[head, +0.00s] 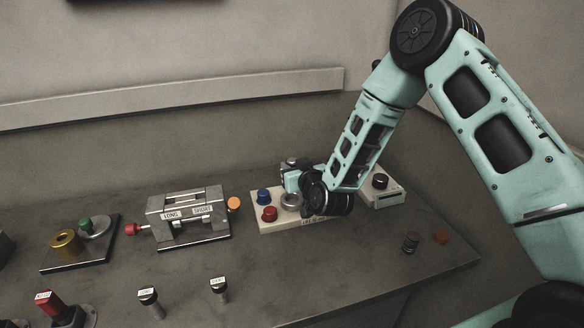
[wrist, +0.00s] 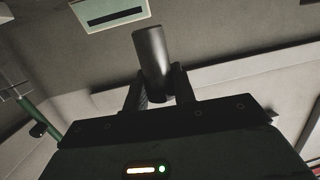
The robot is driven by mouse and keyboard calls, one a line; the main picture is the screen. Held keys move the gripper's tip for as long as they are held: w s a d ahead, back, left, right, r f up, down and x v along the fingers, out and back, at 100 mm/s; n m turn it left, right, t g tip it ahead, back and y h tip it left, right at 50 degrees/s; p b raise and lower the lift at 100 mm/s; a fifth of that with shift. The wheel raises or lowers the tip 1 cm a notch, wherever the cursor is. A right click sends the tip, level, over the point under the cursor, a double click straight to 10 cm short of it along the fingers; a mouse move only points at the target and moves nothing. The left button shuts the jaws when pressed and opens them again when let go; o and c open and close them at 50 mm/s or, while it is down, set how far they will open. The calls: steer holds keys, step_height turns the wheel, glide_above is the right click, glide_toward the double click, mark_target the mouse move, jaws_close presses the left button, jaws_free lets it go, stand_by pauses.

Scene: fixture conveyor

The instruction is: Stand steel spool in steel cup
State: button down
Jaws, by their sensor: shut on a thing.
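My gripper (head: 293,179) is over the back of a cream block (head: 265,226) in the head view, with its fingers mostly hidden by my wrist. In the wrist view, my gripper (wrist: 156,88) is shut on a smooth grey metal cylinder (wrist: 151,52), which I take to be the steel spool. Its upper part sticks out past the fingertips. A dark grey top of something held shows in the head view (head: 290,161). A silver round ring (head: 291,201), which looks like the steel cup, sits on the cream block just in front of my gripper, partly covered by my wrist.
A blue knob (head: 264,195) and a red knob (head: 269,213) stand on the block, left of the ring. A grey fixture (head: 187,217) is further left. A cream box with a black knob (head: 380,181) is close on the right.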

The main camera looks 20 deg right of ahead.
steer(key=shift+f, duration=0.15)
steer(key=shift+f+b, duration=2.4)
steer(key=shift+b, duration=0.1)
steer(key=shift+f+b, duration=0.5)
steer(key=shift+b, duration=0.25)
steer(key=shift+f+b, duration=1.05)
steer(key=shift+f+b, duration=0.25)
steer(key=shift+b, duration=0.05)
steer(key=c, duration=1.5)
jaws_free()
steer(key=o, duration=0.6)
